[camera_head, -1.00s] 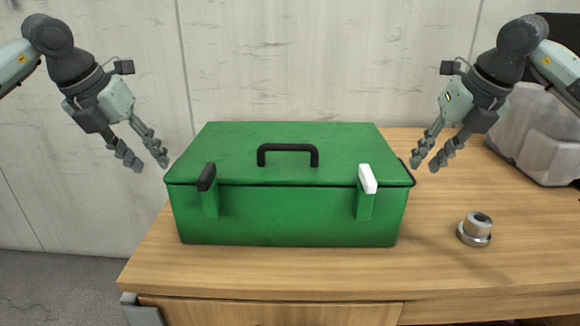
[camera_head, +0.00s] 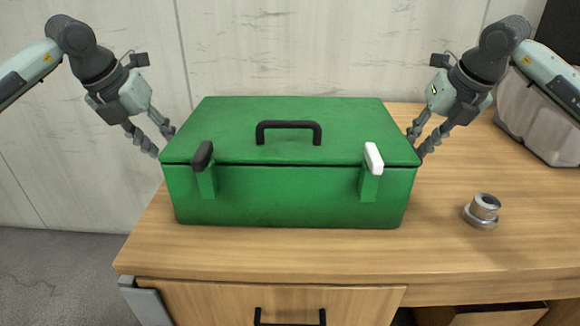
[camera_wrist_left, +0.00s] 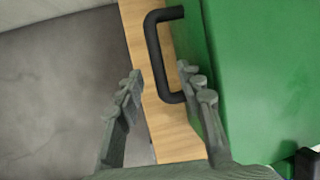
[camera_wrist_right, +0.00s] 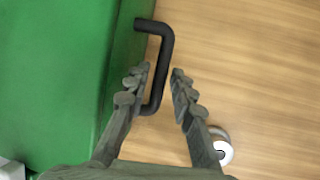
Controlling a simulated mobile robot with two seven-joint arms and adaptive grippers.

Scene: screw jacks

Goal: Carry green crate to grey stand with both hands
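The green crate (camera_head: 289,197) sits level on a wooden worktop, with a black handle on top, one black and one white front latch, and black side handles. My left gripper (camera_head: 163,145) is at the crate's left end; in the left wrist view its open fingers (camera_wrist_left: 160,75) are on either side of the left side handle (camera_wrist_left: 153,52). My right gripper (camera_head: 419,146) is at the right end; in the right wrist view its open fingers (camera_wrist_right: 160,70) are around the right side handle (camera_wrist_right: 166,62). Neither is closed on a handle. No grey stand is clearly identifiable.
The wooden worktop (camera_head: 260,255) has free room in front and to the right. A small metal fitting (camera_head: 482,210) stands right of the crate. A grey-white bin (camera_head: 540,118) is at the back right. A wall is behind.

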